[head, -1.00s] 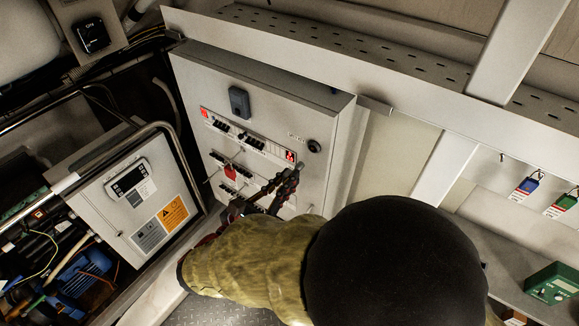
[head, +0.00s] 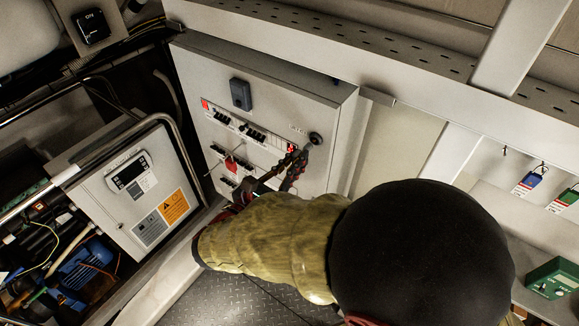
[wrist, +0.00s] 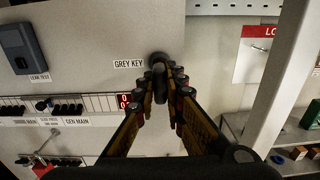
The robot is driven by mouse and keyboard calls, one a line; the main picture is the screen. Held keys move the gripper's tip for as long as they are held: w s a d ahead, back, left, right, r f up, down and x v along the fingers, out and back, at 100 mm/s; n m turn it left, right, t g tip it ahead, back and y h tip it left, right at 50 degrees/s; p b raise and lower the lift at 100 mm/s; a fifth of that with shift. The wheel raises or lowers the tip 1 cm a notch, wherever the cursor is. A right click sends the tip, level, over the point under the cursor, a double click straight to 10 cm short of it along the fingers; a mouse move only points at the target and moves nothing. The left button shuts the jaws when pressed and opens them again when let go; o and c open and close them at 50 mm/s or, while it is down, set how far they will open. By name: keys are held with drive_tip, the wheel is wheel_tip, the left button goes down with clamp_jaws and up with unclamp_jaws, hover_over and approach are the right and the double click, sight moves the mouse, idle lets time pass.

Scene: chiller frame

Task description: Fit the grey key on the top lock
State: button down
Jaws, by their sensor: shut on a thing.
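My gripper (head: 300,158) is at the upper right of the grey cabinet's front. Its fingers are closed on a small dark piece (wrist: 160,78), which I take as the grey key; the fingers hide much of it. A dark round lock (head: 315,138) on the cabinet is right by the fingertips, and it also shows in the wrist view (wrist: 159,58) beside the "GREY KEY" label (wrist: 129,64). The held piece overlaps the lock's lower edge in the wrist view. I cannot tell whether it is seated in the lock or only in front of it.
The cabinet (head: 205,70) carries a blue-grey box (head: 240,94), rows of breakers and a red tag (head: 232,164). Blue (head: 530,180) and green (head: 563,201) padlocks with tags hang at the right. A metal rail (head: 380,60) runs above. A control box (head: 135,190) stands at left.

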drive_tip(key=shift+x, duration=0.9)
drive_tip(key=shift+p, duration=0.7)
idle(1.6)
drive_tip(key=shift+w+d, duration=0.35)
drive_tip(key=shift+w, duration=0.1)
idle(0.5)
drive_tip(key=c, duration=1.8)
unclamp_jaws()
drive_tip(key=shift+s+a, duration=0.1)
drive_tip(key=v, duration=1.1)
drive_tip(key=shift+s+a, duration=0.3)
